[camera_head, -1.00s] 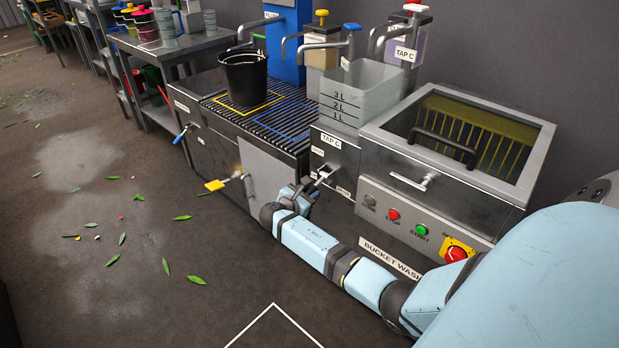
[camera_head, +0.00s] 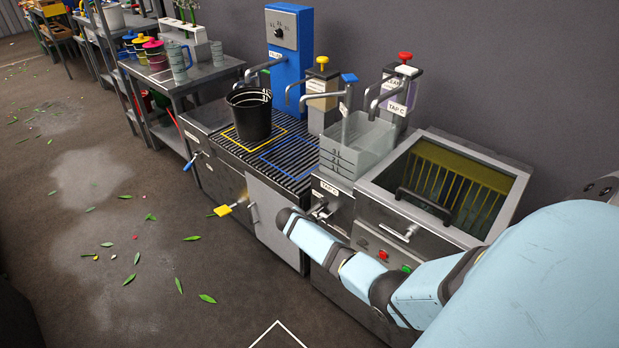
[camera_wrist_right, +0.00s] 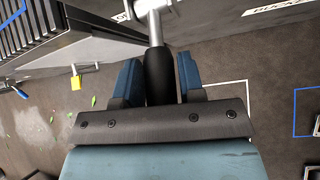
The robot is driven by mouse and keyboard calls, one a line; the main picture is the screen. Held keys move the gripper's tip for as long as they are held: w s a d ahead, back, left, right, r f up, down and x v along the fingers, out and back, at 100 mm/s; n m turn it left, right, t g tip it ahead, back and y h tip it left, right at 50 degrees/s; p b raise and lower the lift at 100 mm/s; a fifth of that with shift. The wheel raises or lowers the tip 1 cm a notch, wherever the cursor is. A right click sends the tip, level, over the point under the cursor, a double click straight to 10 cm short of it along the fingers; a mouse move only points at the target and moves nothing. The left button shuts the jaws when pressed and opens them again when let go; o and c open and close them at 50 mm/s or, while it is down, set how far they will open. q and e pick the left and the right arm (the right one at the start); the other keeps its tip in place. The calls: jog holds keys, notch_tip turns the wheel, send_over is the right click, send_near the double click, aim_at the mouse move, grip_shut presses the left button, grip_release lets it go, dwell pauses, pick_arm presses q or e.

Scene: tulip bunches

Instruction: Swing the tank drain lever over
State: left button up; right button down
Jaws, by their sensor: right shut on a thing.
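The drain lever is a metal rod with a black grip (camera_wrist_right: 159,72) in the right wrist view. My right gripper (camera_wrist_right: 159,88) has its two blue fingers on either side of this grip and is shut on it. In the head view the lever's metal part (camera_head: 320,211) shows on the cabinet front below the clear tank (camera_head: 357,146). My right arm's wrist is in front of it there and hides the fingers and grip. My left gripper is not in view.
A black bucket (camera_head: 249,115) stands on the slatted grate (camera_head: 285,160), left of the tank. The bucket washer (camera_head: 440,185) is to the right, with a red button (camera_head: 383,255) near my forearm. A yellow-handled valve (camera_head: 222,210) sticks out at left. The floor in front holds scattered leaves.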

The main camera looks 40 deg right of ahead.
jog(key=shift+d+r+y+p, duration=0.2)
jog(key=shift+r+y+p, duration=0.45)
jog(key=shift+p, duration=0.4)
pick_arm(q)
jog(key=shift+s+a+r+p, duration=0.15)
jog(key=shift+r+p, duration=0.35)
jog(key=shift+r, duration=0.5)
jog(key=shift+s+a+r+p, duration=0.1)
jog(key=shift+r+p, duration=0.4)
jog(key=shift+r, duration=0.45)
pick_arm(e)
jog(key=shift+d+r+y, duration=0.15)
jog(key=shift+y, duration=0.5)
jog(key=c, duration=0.7)
grip_release()
jog(key=shift+d, duration=0.1)
jog(key=shift+c, duration=0.2)
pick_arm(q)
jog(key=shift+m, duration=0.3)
pick_arm(e)
jog(key=shift+r, duration=0.1)
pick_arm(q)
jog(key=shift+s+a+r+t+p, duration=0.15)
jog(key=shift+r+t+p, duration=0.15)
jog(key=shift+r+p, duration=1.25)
pick_arm(e)
jog(key=v, duration=1.3)
jog(key=shift+a+r, duration=0.2)
jog(key=shift+r, duration=0.1)
